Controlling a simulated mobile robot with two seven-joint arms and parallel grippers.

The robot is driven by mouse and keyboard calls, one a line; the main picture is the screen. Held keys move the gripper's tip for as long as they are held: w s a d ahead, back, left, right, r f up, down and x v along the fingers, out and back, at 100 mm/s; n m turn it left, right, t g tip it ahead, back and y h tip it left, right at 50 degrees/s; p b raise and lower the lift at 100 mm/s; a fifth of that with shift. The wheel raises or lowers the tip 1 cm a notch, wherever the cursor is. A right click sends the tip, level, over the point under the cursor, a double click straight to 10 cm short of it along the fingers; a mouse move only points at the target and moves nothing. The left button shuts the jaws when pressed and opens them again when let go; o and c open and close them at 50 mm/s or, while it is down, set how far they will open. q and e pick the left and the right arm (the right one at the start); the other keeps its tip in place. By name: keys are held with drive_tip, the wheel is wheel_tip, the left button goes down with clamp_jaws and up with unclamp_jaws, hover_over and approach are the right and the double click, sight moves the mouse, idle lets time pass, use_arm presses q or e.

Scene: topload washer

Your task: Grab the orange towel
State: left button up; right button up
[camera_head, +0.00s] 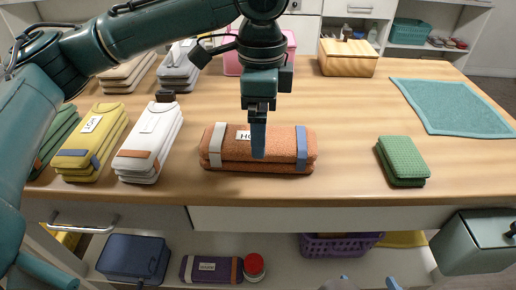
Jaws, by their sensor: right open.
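The orange towel (280,150) lies folded on the wooden counter, near its front edge. It has a pale band at its left, a blue band at its right and a white label that is partly covered. My left arm comes in from the left, and its gripper (258,142) points down in front of the towel's middle. Its fingers are seen edge-on, so the gap between them and any contact with the towel cannot be judged. My right gripper (366,284) shows only as two separated fingertips at the bottom edge, open, well below the towel.
A white folded towel (150,140) and a yellow one (92,140) lie to the left on the counter (345,185). A green cloth (403,160) lies to the right. A wooden box (347,62) and a teal mat (455,105) are farther back. A shelf is below.

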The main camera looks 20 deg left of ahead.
use_arm(q)
drive_tip(key=shift+w+a+f+b, duration=0.15)
drive_tip(key=shift+f+b, duration=0.15)
drive_tip(key=shift+f, duration=1.1)
drive_tip(key=shift+a+f+b, duration=0.15)
drive_tip(key=shift+f+b, duration=0.15)
drive_tip(key=shift+f, duration=1.05)
drive_tip(key=shift+c, duration=0.3)
drive_tip(key=c, duration=1)
